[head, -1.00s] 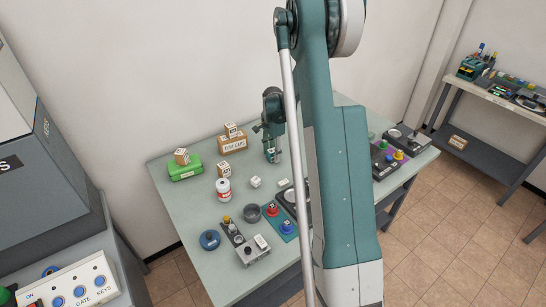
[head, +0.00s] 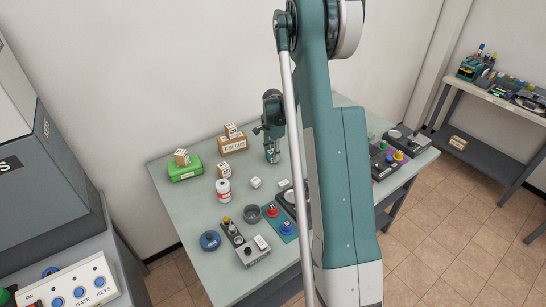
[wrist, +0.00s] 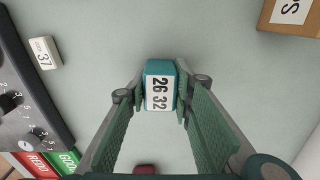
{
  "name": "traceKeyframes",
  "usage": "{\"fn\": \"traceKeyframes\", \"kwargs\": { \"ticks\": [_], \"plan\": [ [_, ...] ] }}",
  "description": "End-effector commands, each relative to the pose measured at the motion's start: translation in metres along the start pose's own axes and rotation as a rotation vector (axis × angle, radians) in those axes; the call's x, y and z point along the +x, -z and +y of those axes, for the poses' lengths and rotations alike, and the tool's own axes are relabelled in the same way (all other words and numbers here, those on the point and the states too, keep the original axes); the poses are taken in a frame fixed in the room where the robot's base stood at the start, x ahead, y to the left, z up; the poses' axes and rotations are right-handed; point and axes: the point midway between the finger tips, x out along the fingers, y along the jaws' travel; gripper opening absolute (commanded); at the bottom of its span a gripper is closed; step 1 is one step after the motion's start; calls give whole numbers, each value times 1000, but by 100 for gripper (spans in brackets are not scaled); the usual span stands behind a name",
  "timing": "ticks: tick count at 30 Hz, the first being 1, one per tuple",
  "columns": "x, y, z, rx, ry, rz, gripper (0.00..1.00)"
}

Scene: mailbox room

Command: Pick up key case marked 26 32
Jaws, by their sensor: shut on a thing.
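The key case marked 26 32 (wrist: 159,88) is a small teal block with a white label, in the middle of the wrist view. My gripper (wrist: 159,100) is shut on it, with one finger against each side. In the head view my gripper (head: 272,156) points down at the back of the table, to the right of the FUSE CAPS box. The case is too small there to make out clearly. I cannot tell whether it touches the table.
The FUSE CAPS box (head: 233,145) with a block on top stands to the left. A small block marked 37 (wrist: 45,53) lies beside a dark dial panel (wrist: 25,100).

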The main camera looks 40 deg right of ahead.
Motion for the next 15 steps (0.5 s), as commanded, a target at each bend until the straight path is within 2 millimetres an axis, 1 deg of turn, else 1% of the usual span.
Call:
{"fn": "traceKeyframes", "kwargs": {
  "ticks": [8, 11, 15],
  "plan": [
    [-2, 0, 0, 0, 0, 0, 11],
    [-7, 0, 0, 0, 0, 0, 11],
    [-19, 0, 0, 0, 0, 0, 11]
  ]
}}
